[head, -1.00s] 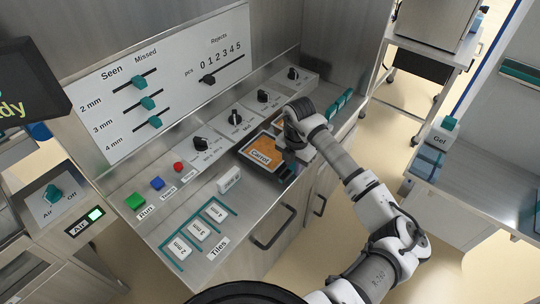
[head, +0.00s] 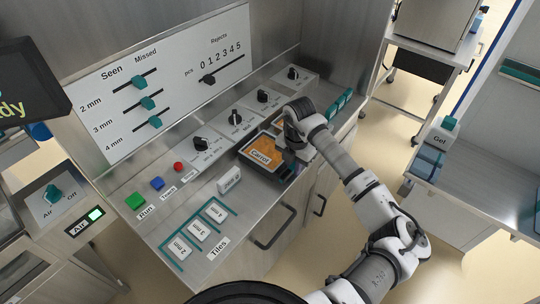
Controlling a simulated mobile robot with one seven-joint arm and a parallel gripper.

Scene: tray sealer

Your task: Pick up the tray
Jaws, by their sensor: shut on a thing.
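The tray (head: 245,153) is a dark, shallow tray with an orange film or filling labelled "Carrot", on the right part of the steel counter in the head view. My gripper (head: 290,170) is at the tray's right front edge and is shut on it. The fingertips are partly hidden by the wrist. I cannot tell whether the tray is clear of the counter.
A panel with black knobs (head: 235,118) stands right behind the tray. Buttons (head: 157,184) and white tiles in a teal rack (head: 199,231) lie to the left. Teal items (head: 340,101) stand to the right. A small white block (head: 229,180) lies nearby.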

